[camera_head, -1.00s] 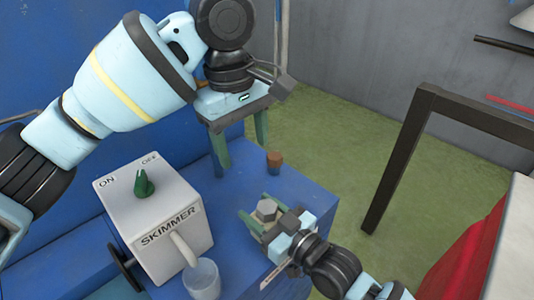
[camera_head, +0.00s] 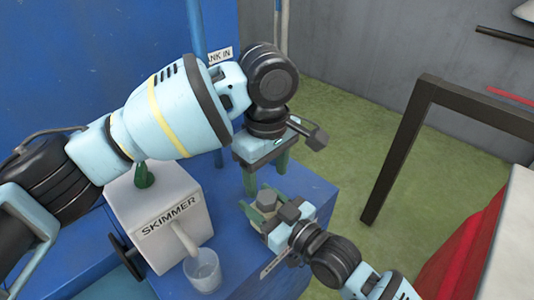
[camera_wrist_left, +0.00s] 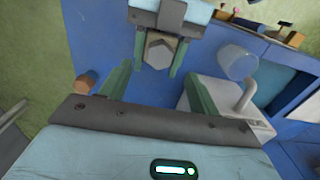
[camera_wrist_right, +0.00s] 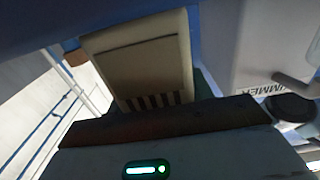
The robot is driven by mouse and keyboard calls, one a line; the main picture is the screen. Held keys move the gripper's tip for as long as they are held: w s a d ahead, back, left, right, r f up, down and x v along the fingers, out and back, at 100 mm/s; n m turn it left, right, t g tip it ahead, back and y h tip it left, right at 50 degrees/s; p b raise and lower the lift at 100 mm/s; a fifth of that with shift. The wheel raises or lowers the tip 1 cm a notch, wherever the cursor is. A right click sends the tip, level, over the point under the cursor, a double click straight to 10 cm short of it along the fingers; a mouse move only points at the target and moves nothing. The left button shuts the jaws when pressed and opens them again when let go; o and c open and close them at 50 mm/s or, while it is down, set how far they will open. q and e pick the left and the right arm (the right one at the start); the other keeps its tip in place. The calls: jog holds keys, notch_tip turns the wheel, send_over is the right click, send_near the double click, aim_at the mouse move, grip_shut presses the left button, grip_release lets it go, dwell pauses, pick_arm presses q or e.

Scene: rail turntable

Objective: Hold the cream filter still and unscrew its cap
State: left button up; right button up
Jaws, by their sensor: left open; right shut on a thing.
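The cream filter (camera_wrist_right: 140,62) fills much of the right wrist view, with dark slots along its near end. Its grey hexagonal cap (camera_head: 267,199) faces up in the head view, and it also shows in the left wrist view (camera_wrist_left: 158,50). My right gripper (camera_head: 262,216) is shut on the filter, one green finger on each side, and hides most of its body in the head view. My left gripper (camera_head: 266,177) is open and empty, fingers pointing down, just above and behind the cap. In the left wrist view the cap lies ahead, beyond the open fingertips (camera_wrist_left: 159,82).
The white SKIMMER box (camera_head: 165,215) with a green knob (camera_head: 144,175) stands left of the filter. A clear cup (camera_head: 203,271) is under its spout. A small brown cylinder (camera_wrist_left: 86,84) shows in the left wrist view. A dark frame (camera_head: 400,150) stands right.

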aim_at(266, 197)
pick_arm(q)
jog(key=shift+f, duration=2.8)
jog(key=c, duration=1.1)
jog(key=n, duration=0.6)
